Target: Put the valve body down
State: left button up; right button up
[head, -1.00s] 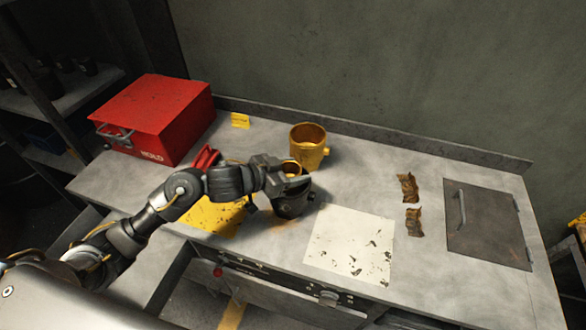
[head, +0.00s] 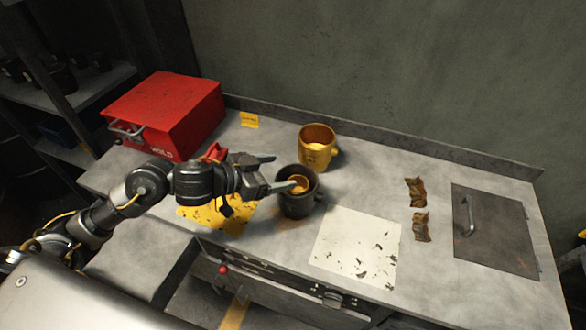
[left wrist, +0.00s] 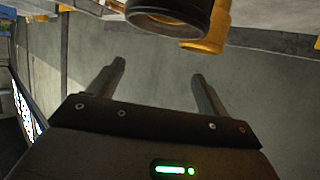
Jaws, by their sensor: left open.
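The valve body, a dark cup-shaped piece with a yellowish inside (head: 297,205), stands upright on the grey bench between the yellow mat and the white sheet. My left gripper (head: 280,172) is open just left of it. One finger reaches over or beside its rim; I cannot tell whether it touches. In the left wrist view my open fingers (left wrist: 157,72) have nothing between them, and the dark rim of the valve body (left wrist: 170,14) shows beyond them at the top. My right gripper is not in view.
A similar yellow piece (head: 317,150) stands close behind. A red box (head: 170,110) is at the left, a yellow mat (head: 222,214) under my arm, and a white sheet (head: 350,248) at the front. Two brown crumpled pieces (head: 415,193) and a dark handled plate (head: 493,235) lie at the right.

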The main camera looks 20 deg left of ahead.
pick_arm(q)
jog(key=shift+v, duration=2)
jog(key=shift+d, duration=0.2)
jog(key=s+a+f+n+y, duration=0.1)
jog(key=s+f+y, duration=0.1)
jog(key=f, duration=0.2)
jog(key=s+a+f+n+y, duration=0.1)
jog(key=s+f+n+y, duration=0.1)
jog(key=f, duration=0.2)
jog(key=s+f+n+y, duration=0.2)
jog(key=s+f+y, duration=0.1)
jog(key=f, duration=0.1)
jog(key=shift+a+f, duration=0.15)
jog(key=shift+a, duration=0.25)
jog(key=s+a+f+n+g+y, duration=0.2)
jog(key=s+f+g, duration=0.6)
jog(key=s, duration=0.7)
notch_tip(320, 180, down, 29)
jog(key=s+b, duration=0.1)
jog(key=s, duration=0.1)
jog(key=s+a+f+m+g+b, duration=0.1)
jog(key=s+a+f, duration=0.1)
jog(key=s+f, duration=1.3)
jog(key=shift+s+a+f, duration=0.25)
jog(key=shift+s+f, duration=0.05)
